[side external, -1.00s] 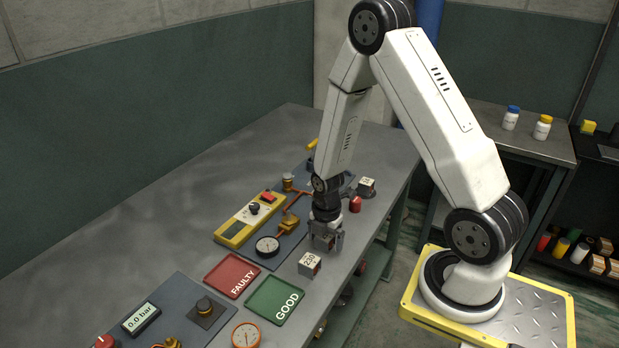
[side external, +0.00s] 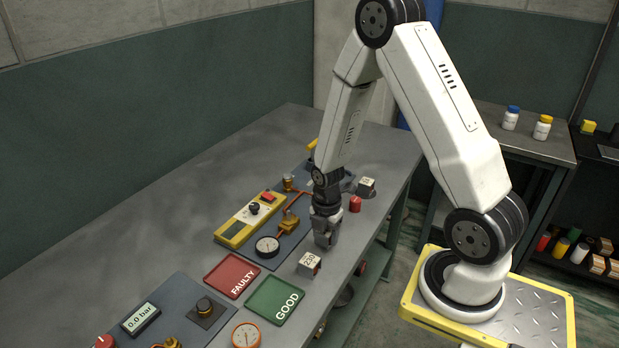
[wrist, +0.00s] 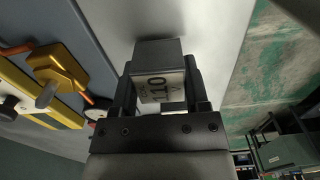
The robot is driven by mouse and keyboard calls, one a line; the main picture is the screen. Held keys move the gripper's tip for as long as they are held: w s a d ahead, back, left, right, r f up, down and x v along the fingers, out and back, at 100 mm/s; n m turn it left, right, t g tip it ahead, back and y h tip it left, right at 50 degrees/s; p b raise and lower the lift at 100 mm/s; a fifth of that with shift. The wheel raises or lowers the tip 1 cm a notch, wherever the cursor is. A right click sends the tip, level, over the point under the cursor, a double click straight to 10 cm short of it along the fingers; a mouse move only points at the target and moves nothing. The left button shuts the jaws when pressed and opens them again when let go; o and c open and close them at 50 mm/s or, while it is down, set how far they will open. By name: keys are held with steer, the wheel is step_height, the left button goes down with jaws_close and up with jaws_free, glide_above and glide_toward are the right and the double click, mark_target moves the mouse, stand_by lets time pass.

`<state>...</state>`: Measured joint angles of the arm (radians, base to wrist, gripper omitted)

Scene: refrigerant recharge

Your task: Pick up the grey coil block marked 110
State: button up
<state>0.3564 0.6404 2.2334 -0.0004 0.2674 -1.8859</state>
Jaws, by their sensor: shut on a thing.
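The grey coil block marked 110 (wrist: 160,82) is between the two fingers of my gripper (wrist: 159,92) in the wrist view, with its label facing the camera. The fingers are shut on its two sides. In the side view my gripper (side external: 326,238) points down near the front edge of the workbench, and its fingers hide most or all of the block. I cannot tell whether the block touches the bench.
A block marked 230 (side external: 309,263) stands on the workbench (side external: 190,205) close in front of my gripper. A red cylinder (side external: 355,204) and another grey block (side external: 366,187) stand behind it. The FAULTY tray (side external: 232,275) and GOOD tray (side external: 274,300) lie empty to the left.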

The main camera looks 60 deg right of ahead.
steer(key=shift+r, duration=4.15)
steer(key=shift+w, duration=0.15)
